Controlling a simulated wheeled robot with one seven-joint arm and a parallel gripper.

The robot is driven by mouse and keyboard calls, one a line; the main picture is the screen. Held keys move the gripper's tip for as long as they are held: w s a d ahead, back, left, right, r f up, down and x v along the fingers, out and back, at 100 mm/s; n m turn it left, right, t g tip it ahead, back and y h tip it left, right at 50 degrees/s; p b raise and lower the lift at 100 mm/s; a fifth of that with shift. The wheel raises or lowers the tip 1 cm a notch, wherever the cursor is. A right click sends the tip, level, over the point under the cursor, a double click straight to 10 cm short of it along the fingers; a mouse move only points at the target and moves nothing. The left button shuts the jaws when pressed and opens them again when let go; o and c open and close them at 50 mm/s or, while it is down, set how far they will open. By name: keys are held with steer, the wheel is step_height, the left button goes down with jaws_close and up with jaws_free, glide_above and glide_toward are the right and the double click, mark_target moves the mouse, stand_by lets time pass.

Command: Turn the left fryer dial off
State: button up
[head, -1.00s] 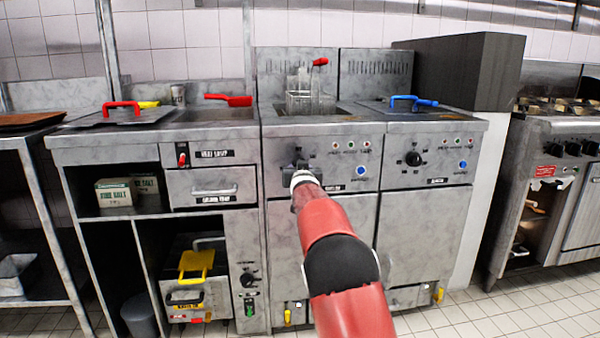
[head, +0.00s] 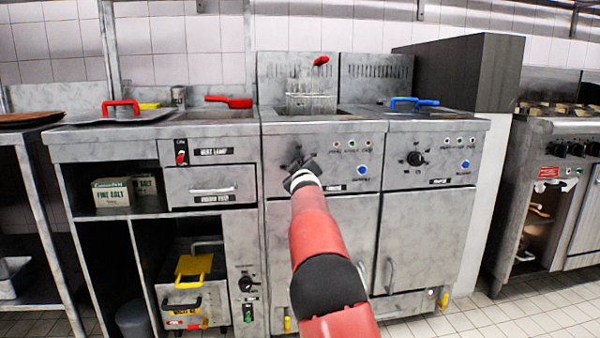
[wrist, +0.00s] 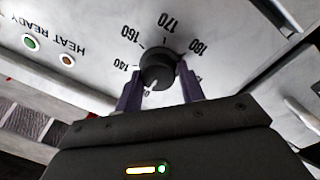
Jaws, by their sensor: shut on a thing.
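The left fryer dial (wrist: 158,68) is a round black knob with a white pointer mark. My gripper (wrist: 160,78) is shut on the dial, with one dark finger on each side. In the head view my gripper (head: 301,168) is tilted against the left fryer's panel (head: 282,147) and hides most of the dial.
The right fryer's dial (head: 415,158) is to the right on the same front. A blue button (head: 361,169) and small lamps sit beside my gripper. A red-handled wire basket (head: 311,102) stands above in the left fryer. Door handles project below.

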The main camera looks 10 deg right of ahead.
steer(key=shift+d+r+n, duration=0.1)
steer(key=shift+r+n, duration=0.2)
steer(key=o, duration=0.8)
steer(key=shift+o, duration=0.7)
steer(key=shift+w+f, duration=0.1)
steer(key=shift+f, duration=0.05)
steer(key=s+b, duration=0.2)
steer(key=s, duration=0.5)
steer(key=shift+s+a+f, duration=0.2)
steer(key=shift+s+a, duration=0.1)
steer(key=shift+s, duration=0.1)
